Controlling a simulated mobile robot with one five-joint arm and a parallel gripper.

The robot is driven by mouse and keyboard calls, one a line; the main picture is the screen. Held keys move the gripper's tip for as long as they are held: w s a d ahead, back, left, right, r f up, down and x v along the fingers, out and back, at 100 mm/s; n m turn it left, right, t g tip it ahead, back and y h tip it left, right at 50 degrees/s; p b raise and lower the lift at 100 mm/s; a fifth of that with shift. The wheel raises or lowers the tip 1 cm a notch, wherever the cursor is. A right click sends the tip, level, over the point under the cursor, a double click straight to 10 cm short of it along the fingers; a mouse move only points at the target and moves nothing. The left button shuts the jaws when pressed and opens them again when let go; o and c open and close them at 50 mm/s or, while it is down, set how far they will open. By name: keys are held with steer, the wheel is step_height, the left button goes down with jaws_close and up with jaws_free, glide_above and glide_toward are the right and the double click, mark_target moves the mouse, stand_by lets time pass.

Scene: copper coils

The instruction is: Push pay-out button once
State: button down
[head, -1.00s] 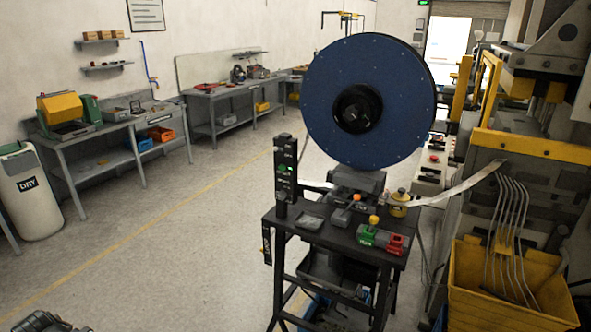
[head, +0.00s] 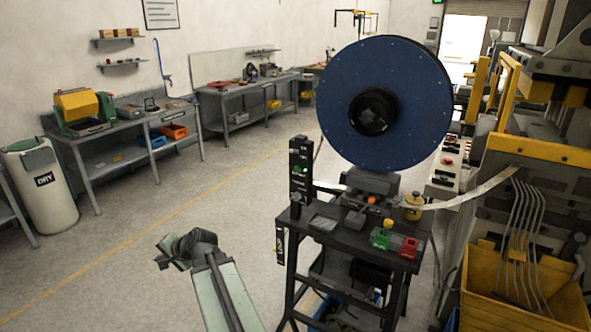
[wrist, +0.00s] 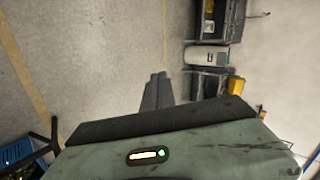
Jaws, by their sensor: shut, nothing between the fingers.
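A black stand (head: 340,240) carries a large blue reel (head: 410,130). A green button block (head: 381,238) and a red one (head: 409,247) sit at the stand's front right. A black upright control box (head: 299,168) with a small green light rises at its left edge. I cannot read which control is the pay-out button. My gripper (head: 163,257) is left of the stand, apart from it, over open floor. In the wrist view the dark fingers (wrist: 157,90) are together and empty, and the stand's controls are not identifiable.
A metal strip (head: 470,199) runs from the stand to the press at right. A yellow bin (head: 480,285) stands below the press. Workbenches (head: 120,140) and a DRY drum (head: 45,190) line the left wall. Open floor lies between.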

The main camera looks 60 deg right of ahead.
mark_target(298, 169)
steer(key=s+d+r+m+t+h, duration=0.1)
steer(key=s+d+r+m+h, duration=0.15)
steer(key=d, duration=0.45)
steer(key=s+d+r+m+t+h, duration=0.1)
steer(key=s+d+r+m+h, duration=0.2)
steer(key=d, duration=0.5)
steer(key=s+d+r+m+t+h, duration=0.1)
steer(key=s+d+r+m, duration=0.15)
steer(key=d+m, duration=0.35)
steer(key=s+d+r+m+h, duration=0.3)
steer(key=s+d, duration=0.3)
steer(key=d, duration=0.2)
steer(key=s+d+r+m+g+h+p, duration=0.1)
steer(key=s+d+r+m+h, duration=0.2)
steer(key=d, duration=0.5)
steer(key=s+m+h, duration=0.1)
steer(key=s+m, duration=0.1)
steer(key=s, duration=0.1)
steer(key=shift+s+g, duration=0.3)
steer(key=shift+s, duration=0.1)
steer(key=shift+d, duration=0.15)
steer(key=d, duration=0.8)
steer(key=shift+d, duration=0.3)
steer(key=shift+d, duration=0.1)
steer(key=shift+d, duration=0.3)
